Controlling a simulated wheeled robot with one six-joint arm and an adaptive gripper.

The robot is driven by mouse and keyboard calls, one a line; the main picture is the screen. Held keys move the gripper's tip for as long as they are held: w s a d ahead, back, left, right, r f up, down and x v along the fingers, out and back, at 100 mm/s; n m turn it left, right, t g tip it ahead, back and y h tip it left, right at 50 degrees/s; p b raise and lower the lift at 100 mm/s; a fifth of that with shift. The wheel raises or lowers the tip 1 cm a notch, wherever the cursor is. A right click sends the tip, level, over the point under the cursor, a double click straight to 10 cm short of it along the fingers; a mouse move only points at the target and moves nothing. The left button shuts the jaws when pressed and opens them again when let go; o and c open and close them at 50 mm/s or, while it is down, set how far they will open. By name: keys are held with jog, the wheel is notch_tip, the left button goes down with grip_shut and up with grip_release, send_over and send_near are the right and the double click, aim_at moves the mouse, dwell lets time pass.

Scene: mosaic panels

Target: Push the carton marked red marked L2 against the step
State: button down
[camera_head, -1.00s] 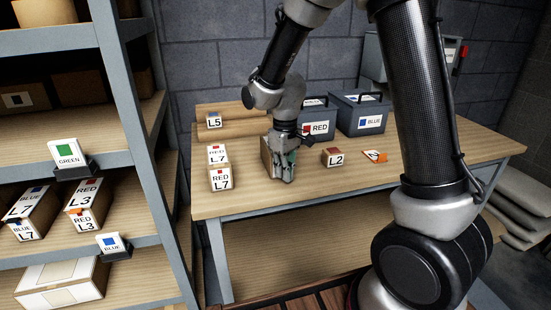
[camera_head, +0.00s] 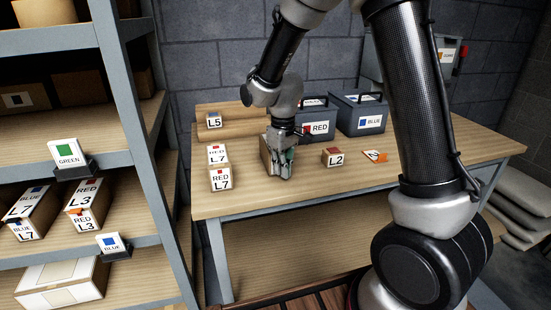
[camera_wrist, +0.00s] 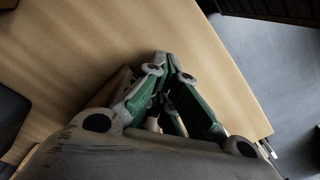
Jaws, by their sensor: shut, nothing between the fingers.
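A small carton with an L2 label (camera_head: 333,158) and a red patch on top sits on the table, to the right of my gripper and apart from it. My gripper (camera_head: 284,177) points down at the table, shut and empty. Another brown carton (camera_head: 265,158) stands close at the left of my fingers; its label is hidden, and I cannot tell if they touch. In the wrist view my green-sided fingers (camera_wrist: 165,95) meet above the table, with a brown carton edge (camera_wrist: 108,88) beside them. A low wooden step (camera_head: 235,118) runs along the back left of the table.
An L5 carton (camera_head: 213,120) is by the step. Dark RED (camera_head: 318,128) and BLUE (camera_head: 361,116) bins stand behind. An orange-marked tag (camera_head: 375,156) lies right of the L2 carton. The right tabletop is clear.

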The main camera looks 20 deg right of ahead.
jog(key=shift+w, duration=0.8)
jog(key=shift+w, duration=0.1)
jog(key=shift+w, duration=0.5)
jog(key=shift+w, duration=0.45)
jog(key=shift+w, duration=1.5)
jog(key=shift+w, duration=0.45)
jog(key=shift+w, duration=0.5)
jog(key=shift+w, duration=0.15)
jog(key=shift+w, duration=0.85)
